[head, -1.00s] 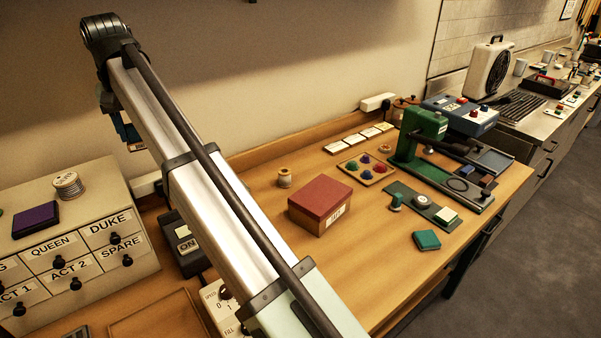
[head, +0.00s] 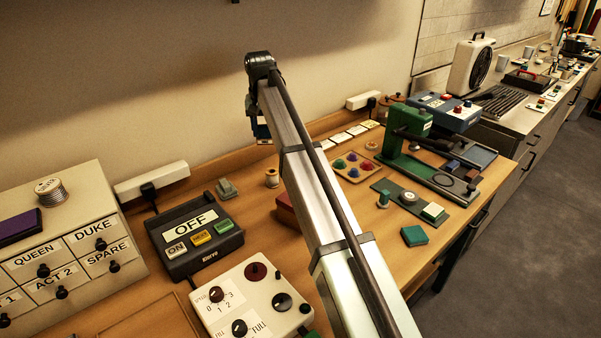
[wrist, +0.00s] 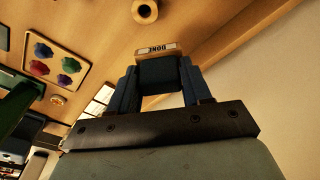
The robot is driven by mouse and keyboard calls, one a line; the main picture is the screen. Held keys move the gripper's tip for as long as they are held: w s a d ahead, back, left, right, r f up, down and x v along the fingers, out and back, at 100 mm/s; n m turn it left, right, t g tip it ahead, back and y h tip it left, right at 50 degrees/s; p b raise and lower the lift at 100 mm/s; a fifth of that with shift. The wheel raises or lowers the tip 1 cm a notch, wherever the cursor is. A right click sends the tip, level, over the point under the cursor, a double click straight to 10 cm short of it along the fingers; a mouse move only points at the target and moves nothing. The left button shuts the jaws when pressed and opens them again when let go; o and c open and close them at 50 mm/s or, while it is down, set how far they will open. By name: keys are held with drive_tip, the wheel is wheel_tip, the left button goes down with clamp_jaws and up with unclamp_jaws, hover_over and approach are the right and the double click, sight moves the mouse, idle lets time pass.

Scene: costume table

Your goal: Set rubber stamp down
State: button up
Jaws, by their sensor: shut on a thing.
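In the wrist view my gripper (wrist: 158,72) is shut on the rubber stamp (wrist: 157,49), a wooden block with a white "DONE" label, held between dark blue fingers. In the head view my gripper (head: 261,130) hangs at the far end of the arm, in front of the back wall and above the rear of the wooden table (head: 255,232). The stamp is too small there to make out clearly. The wrist view shows tabletop beyond the stamp, with a gap I cannot judge.
A wooden spool (head: 272,178) and a grey tape-like item (head: 227,188) stand near the back. A red box (head: 285,207) is mostly hidden by my arm. A tray of coloured knobs (head: 347,173) and a green press (head: 412,140) lie right. A control box (head: 195,235) stands left.

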drive_tip(key=w+d+f+m, duration=0.1)
drive_tip(key=w+d+f, duration=0.15)
drive_tip(key=d, duration=0.25)
drive_tip(key=w+d+f+m, duration=0.1)
drive_tip(key=w+d+f, duration=0.15)
drive_tip(key=d, duration=0.25)
drive_tip(key=shift+w+d+f, duration=0.15)
drive_tip(key=shift+f, duration=2.15)
drive_tip(key=shift+w+d+f, duration=0.1)
drive_tip(key=shift+w+f, duration=0.05)
drive_tip(key=shift+f, duration=2.1)
drive_tip(key=shift+f, duration=0.1)
drive_tip(key=o, duration=1)
drive_tip(key=shift+o, duration=0.2)
wheel_tip(320, 180, up, 12)
drive_tip(key=s, duration=0.1)
drive_tip(key=shift+s, duration=0.25)
